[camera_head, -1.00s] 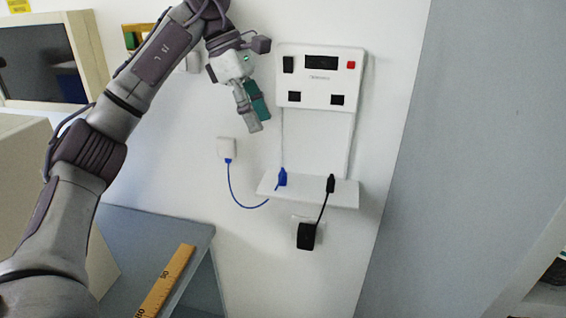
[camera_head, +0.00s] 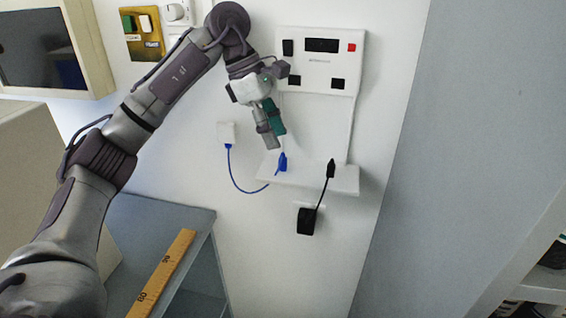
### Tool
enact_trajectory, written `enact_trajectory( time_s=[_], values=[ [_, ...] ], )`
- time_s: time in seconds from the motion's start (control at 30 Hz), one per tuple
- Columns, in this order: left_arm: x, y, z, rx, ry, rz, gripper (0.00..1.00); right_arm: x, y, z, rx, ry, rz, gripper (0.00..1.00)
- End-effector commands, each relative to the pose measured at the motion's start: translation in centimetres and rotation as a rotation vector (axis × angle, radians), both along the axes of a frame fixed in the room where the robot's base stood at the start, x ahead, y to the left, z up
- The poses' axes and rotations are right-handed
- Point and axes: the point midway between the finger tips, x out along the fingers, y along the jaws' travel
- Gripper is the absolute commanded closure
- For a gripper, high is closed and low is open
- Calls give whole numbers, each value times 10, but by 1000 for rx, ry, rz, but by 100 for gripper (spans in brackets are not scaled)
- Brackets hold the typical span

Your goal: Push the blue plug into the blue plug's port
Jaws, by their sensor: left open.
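The blue plug (camera_head: 283,162) stands on a small white shelf (camera_head: 345,182) on the wall. Its blue cord loops left to a white wall box (camera_head: 227,132). Above the shelf is a white panel (camera_head: 320,62) with two dark openings low on its face, a left one (camera_head: 294,81) and a right one (camera_head: 337,84). I cannot tell which is the blue plug's port. My left gripper (camera_head: 273,141) is open and empty, fingers pointing down, just above and left of the blue plug, apart from it. My right gripper is not in view.
A black plug (camera_head: 331,168) stands on the shelf's right side, its cord running to a black adapter (camera_head: 306,221) below. A grey table (camera_head: 165,225) with a yellow ruler (camera_head: 162,275) is at the lower left. The wall right of the panel is clear.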

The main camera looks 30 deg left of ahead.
Motion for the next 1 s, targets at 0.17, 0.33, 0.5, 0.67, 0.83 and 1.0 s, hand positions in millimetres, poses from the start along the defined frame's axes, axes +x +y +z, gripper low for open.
enact_trajectory(
  time_s=[0.17,0.33,0.5,0.67,0.83,1.0],
  values=[
    [1,-3,-9,0,-1,0,55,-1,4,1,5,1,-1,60],
    [1,-3,-9,0,-1,0,55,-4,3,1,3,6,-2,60],
    [0,-3,-14,1,3,1,55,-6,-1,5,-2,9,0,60],
    [-1,-5,-37,2,6,0,55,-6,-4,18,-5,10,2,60],
    [2,-13,-57,1,1,0,55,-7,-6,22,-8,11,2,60],
    [2,-14,-61,-1,-1,0,55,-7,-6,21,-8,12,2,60]
  ],
)
